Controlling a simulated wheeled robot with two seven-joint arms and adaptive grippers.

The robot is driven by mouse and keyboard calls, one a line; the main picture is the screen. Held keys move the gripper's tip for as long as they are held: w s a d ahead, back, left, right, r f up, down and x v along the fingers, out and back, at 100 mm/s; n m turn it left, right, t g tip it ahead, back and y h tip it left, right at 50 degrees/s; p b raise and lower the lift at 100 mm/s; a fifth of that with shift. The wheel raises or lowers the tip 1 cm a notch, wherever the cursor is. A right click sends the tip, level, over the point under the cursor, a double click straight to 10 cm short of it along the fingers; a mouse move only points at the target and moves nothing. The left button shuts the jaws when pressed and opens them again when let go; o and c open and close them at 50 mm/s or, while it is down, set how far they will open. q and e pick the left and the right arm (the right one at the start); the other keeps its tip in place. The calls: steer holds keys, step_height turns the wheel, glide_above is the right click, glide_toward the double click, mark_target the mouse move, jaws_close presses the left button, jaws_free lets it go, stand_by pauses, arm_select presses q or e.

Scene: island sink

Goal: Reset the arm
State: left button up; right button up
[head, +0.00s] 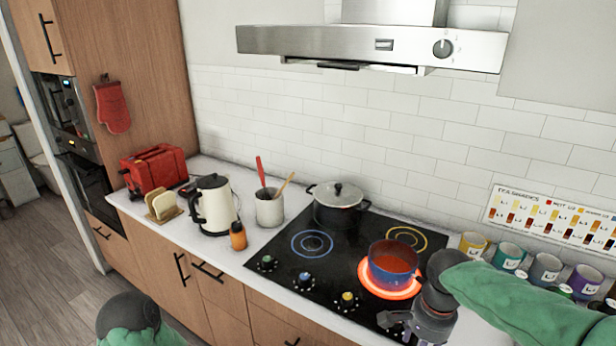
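My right arm comes in from the right in a green sleeve. Its dark gripper (392,322) is low over the front right edge of the black cooktop (290,252), near the row of control knobs (347,299). The fingers are small and dark here, so I cannot tell whether they are open or shut, or whether they touch a knob. Of my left arm, only a dark rounded link and green sleeve show at the bottom left edge. Its gripper is not in view.
A blue pot with red contents (392,262) sits on a glowing burner (366,280), close to my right arm. A black lidded pot (338,205) stands behind. A kettle (213,205), orange bottle (238,236) and utensil crock (269,208) stand left. Several labelled cups (508,256) stand right.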

steer(key=a+f+n+y, duration=0.1)
steer(key=a+f+n, duration=0.25)
steer(key=f, duration=0.75)
steer(key=a+f+n+y, duration=0.2)
steer(key=a+f, duration=0.3)
steer(key=f, duration=0.6)
steer(key=s+a+f+n, duration=0.4)
steer(key=s+f, duration=0.7)
steer(key=f, duration=0.4)
steer(key=shift+a+f+y, duration=0.2)
steer(key=shift+a+y, duration=0.2)
steer(key=shift+a, duration=0.3)
